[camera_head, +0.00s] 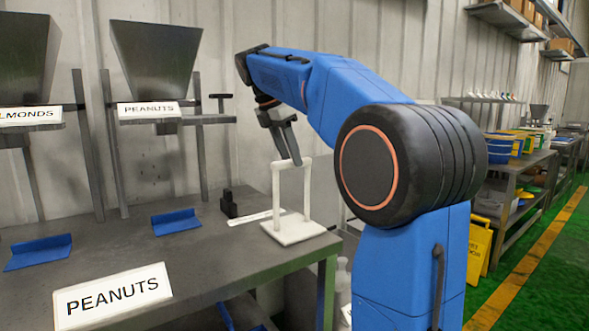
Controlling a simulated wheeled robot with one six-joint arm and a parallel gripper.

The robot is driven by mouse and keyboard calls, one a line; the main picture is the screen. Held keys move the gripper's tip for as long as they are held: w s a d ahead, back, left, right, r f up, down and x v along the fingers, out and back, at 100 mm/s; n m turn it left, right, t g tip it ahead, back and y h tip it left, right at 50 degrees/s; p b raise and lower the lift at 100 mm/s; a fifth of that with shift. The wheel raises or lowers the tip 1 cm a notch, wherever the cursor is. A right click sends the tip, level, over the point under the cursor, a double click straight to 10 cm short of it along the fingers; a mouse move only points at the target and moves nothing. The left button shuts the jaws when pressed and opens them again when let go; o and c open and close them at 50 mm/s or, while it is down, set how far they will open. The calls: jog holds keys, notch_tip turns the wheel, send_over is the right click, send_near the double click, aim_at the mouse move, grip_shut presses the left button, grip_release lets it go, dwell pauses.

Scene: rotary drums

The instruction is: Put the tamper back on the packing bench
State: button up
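The white tamper (293,230) has a flat square base and an upright arched handle. It is upright at the right end of the grey packing bench (205,262). Its base appears to be on or just above the bench top, close to the right edge; I cannot tell if it touches. My gripper (293,158) points down from above, with its dark fingertips at the handle's top bar. The fingers look close together and overlap the bar in this view. I cannot tell whether they are shut on it.
Blue angled pieces (176,221) lie on the bench. A peanuts sign (113,296) is at the front. Hopper stands (157,60) rise behind. A yellow floor sign (479,250) stands right.

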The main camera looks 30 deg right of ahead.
jog(key=v, duration=0.6)
dwell(0.5)
